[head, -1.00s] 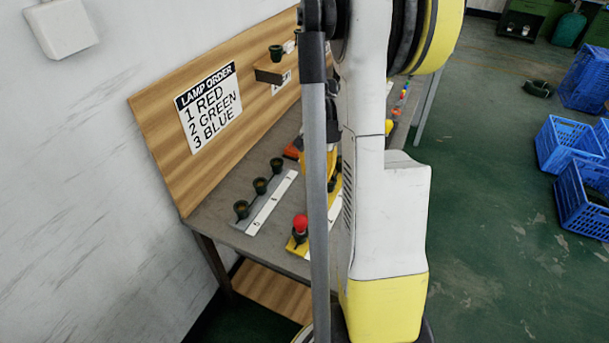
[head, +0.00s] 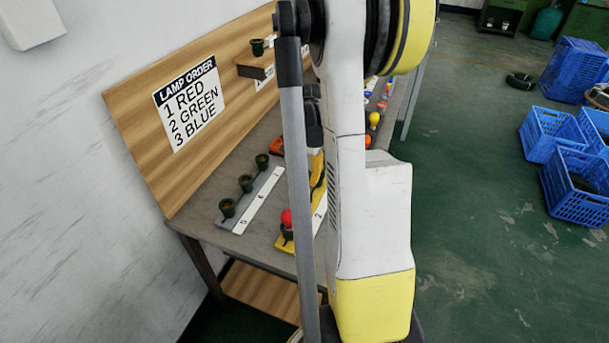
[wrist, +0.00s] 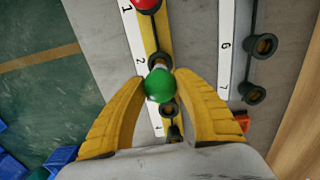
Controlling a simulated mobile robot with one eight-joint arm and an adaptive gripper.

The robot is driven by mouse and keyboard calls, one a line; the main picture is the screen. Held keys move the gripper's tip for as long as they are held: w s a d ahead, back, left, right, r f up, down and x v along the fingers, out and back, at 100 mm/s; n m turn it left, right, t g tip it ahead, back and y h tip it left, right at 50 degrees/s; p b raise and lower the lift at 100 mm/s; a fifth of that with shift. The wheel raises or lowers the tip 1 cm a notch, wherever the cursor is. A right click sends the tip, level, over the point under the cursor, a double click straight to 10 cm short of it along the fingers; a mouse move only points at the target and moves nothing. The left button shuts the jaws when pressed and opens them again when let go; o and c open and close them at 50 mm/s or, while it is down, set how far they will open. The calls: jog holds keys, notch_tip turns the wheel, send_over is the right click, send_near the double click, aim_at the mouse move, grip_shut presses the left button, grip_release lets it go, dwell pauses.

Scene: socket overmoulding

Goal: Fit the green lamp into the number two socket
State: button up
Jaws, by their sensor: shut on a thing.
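The green lamp (wrist: 159,86) is held between the two yellow fingers of my gripper (wrist: 160,82) in the wrist view; they are shut on it. The number two socket (wrist: 158,62) is a dark cup beside the printed 2 on the yellow strip (wrist: 138,30). The lamp overlaps this socket's lower edge in the picture; its height above it cannot be told. A red lamp (wrist: 146,5) stands by number 1, and it also shows in the head view (head: 287,218). There my gripper (head: 317,165) is partly hidden behind my arm, and the green lamp is hidden.
Another socket (wrist: 168,109) follows just below the lamp on the same strip. A parallel rail (wrist: 226,40) with dark empty sockets, marked 6 and 7, lies to the right. The wall sign (head: 192,100) reads 1 red, 2 green, 3 blue. Blue crates (head: 553,140) stand on the floor.

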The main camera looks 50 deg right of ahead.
aim_at(304, 186)
jog(key=shift+f+b, duration=0.4)
jog(key=shift+f, duration=0.4)
jog(key=shift+f+b, duration=1.25)
dwell(1.2)
jog(key=o, duration=1.1)
notch_tip(304, 186, up, 12)
jog(key=shift+r, duration=0.1)
